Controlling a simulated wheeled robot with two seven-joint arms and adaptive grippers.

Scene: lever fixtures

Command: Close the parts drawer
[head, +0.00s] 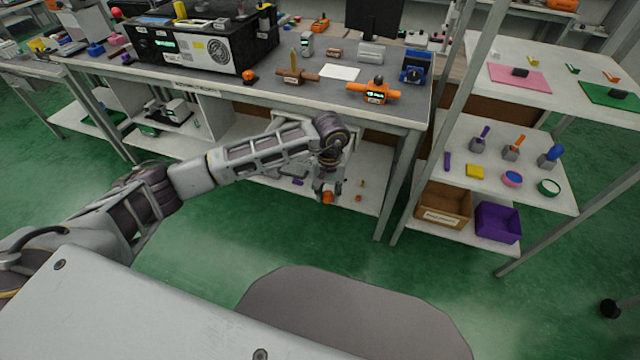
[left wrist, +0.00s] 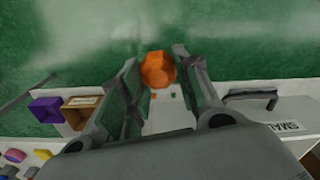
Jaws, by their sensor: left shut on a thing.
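My left gripper (head: 328,192) is low in front of the workbench, its fingers pointing down. It is shut on a faceted orange object (head: 327,198), which also shows between the fingertips in the left wrist view (left wrist: 157,69). A pale drawer front with a dark bar handle (left wrist: 250,97) and a label starting "SMALL" is beside the gripper, at the right of the left wrist view. The gripper is apart from this handle. In the head view my left arm hides most of the pale drawer unit under the bench, so how far the drawer stands out is unclear. My right gripper is not in view.
The workbench top (head: 215,85) carries a black equipment case, tools and an orange device. A rack at right holds a brown box (head: 443,204) and a purple bin (head: 497,222). Small parts lie on the bench's lower shelf (head: 372,165). Green floor in front is clear.

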